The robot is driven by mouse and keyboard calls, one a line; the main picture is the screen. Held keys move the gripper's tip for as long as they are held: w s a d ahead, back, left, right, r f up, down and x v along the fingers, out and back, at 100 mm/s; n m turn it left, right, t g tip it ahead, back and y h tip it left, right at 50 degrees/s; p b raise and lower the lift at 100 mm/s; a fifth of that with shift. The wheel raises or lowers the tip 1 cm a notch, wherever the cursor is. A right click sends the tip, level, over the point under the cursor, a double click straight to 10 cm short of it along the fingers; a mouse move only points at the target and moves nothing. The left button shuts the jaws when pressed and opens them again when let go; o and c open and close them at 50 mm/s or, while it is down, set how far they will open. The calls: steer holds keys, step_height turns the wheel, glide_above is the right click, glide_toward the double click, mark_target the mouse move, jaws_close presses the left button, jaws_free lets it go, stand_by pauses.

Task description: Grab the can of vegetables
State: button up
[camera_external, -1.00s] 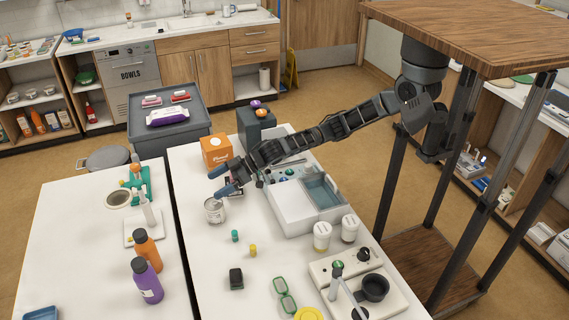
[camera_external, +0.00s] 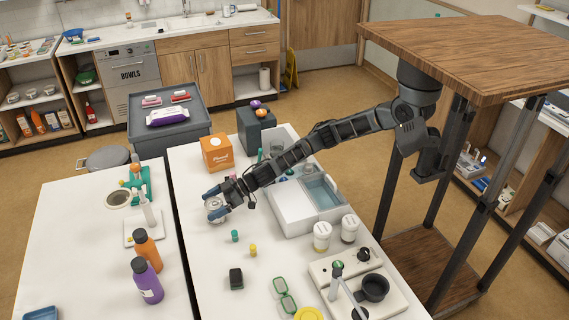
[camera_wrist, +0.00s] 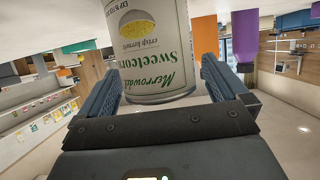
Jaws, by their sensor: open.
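The can of vegetables (camera_external: 213,214), with a white sweetcorn label, stands on the white table in the external view. In the wrist view the can (camera_wrist: 150,50) fills the space between the finger pads, upside down in the picture. My gripper (camera_external: 213,198) is at the can with its fingers open, one on either side. In the wrist view my gripper (camera_wrist: 160,85) shows a small gap at the right finger; contact on the left is unclear. Part of the can is hidden by the fingers in the external view.
An orange box (camera_external: 217,152) stands behind the can. Small green (camera_external: 235,236) and yellow (camera_external: 253,250) items stand in front. Orange (camera_external: 148,250) and purple (camera_external: 147,282) bottles stand on the left table.

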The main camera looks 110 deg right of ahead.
steer(key=shift+w+f, duration=0.2)
steer(key=shift+w, duration=0.45)
steer(key=shift+c, duration=0.3)
steer(key=c, duration=1.2)
